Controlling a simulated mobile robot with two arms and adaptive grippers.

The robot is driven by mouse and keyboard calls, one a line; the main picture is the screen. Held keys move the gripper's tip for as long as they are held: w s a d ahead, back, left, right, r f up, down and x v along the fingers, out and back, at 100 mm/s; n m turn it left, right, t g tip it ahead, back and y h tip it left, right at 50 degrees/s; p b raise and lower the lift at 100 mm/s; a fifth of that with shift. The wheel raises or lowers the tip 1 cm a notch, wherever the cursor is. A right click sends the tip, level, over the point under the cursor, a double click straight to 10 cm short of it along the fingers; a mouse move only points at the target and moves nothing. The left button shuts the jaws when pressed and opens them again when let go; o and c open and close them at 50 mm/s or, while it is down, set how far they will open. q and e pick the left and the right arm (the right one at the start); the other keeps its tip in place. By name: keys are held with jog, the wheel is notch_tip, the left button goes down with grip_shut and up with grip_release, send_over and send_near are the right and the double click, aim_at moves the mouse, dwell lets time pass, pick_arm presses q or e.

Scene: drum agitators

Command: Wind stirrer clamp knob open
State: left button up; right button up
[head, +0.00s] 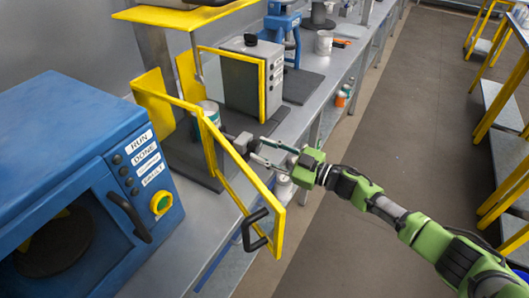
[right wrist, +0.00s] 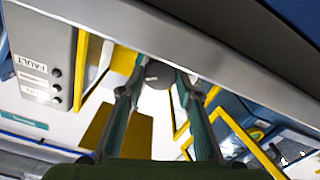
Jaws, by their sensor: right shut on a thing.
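My right gripper (head: 262,151) reaches in from the right, past the edge of the bench. My left gripper is not in view.
A yellow-framed door (head: 233,163) with a black handle (head: 255,229) hangs open close to my gripper. A blue machine (head: 75,165) stands at left. A grey box (head: 243,82) stands behind on the bench. The floor (head: 400,150) at right is clear.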

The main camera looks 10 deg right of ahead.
jog(key=shift+n, duration=0.4)
jog(key=o, duration=1.1)
jog(key=shift+o, duration=0.2)
jog(key=v, duration=1.2)
